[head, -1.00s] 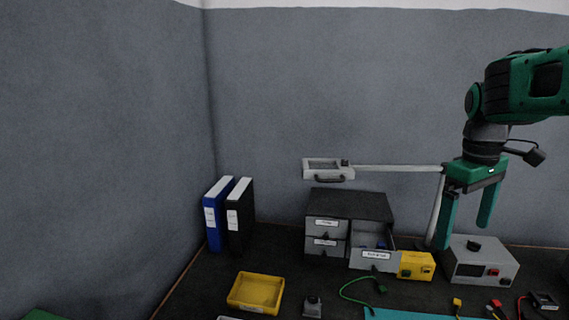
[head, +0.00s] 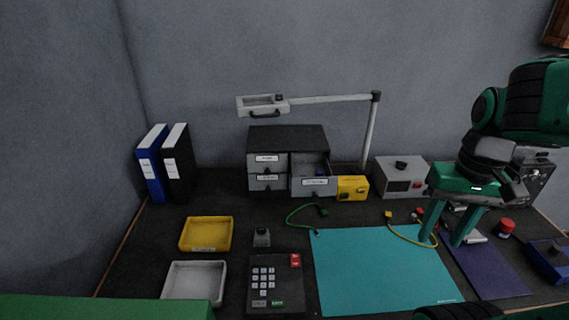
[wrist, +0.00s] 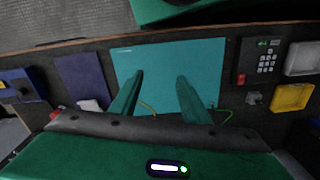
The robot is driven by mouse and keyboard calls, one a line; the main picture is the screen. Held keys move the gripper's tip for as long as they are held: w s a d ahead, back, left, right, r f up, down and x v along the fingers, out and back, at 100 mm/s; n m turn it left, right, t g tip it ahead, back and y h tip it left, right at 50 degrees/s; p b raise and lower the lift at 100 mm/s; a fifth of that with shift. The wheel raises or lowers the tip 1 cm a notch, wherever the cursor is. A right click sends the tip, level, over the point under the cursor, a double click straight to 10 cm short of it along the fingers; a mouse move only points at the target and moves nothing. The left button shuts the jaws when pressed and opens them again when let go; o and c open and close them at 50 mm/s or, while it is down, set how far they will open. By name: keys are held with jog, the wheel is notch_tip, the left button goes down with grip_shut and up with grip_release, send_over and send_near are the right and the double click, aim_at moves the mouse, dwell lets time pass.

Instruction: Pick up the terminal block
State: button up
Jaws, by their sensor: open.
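I cannot clearly identify the terminal block in either view. A small blue item (head: 319,172) shows partly inside the open drawer (head: 313,187) of the dark cabinet, but its wall hides most of it and I cannot tell what it is. My gripper (head: 441,241) is open, with its green fingers pointing down over the right part of the table, near the turquoise mat's right edge. In the wrist view the two fingers (wrist: 160,80) stand apart with no object seen held between them, over the turquoise mat (wrist: 205,60).
A yellow tray (head: 206,234), a white tray (head: 194,281), a keypad box (head: 276,284) and a small grey device (head: 262,238) stand at left. A yellow box (head: 352,188) and a grey instrument (head: 399,178) stand behind the mat. A lamp arm (head: 370,130) rises behind. The mat is mostly clear.

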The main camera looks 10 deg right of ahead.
jog(key=w+a+r+n+y, duration=0.1)
jog(key=w+a+n, duration=0.3)
jog(key=w, duration=0.6)
jog(key=w+a+r+n, duration=0.1)
jog(key=w+a+n, duration=0.1)
jog(key=w+n, duration=0.65)
jog(key=w+a+r+n+y, duration=0.1)
jog(key=w+a+n, duration=0.2)
jog(key=w, duration=0.8)
jog(key=w+a+f+n+y, duration=0.1)
jog(key=w+a+f+n, duration=0.1)
jog(key=w+a+n, duration=0.4)
jog(key=shift+w+d+x, duration=0.15)
jog(key=shift+d+x, duration=0.05)
jog(key=shift+x, duration=1.45)
jog(key=shift+w+d+x, duration=0.2)
jog(key=shift+x, duration=1.5)
jog(key=shift+w+d+x, duration=0.15)
jog(key=shift+d+x, duration=0.05)
jog(key=shift+x, duration=1.45)
jog(key=shift+f, duration=0.15)
jog(key=c, duration=0.8)
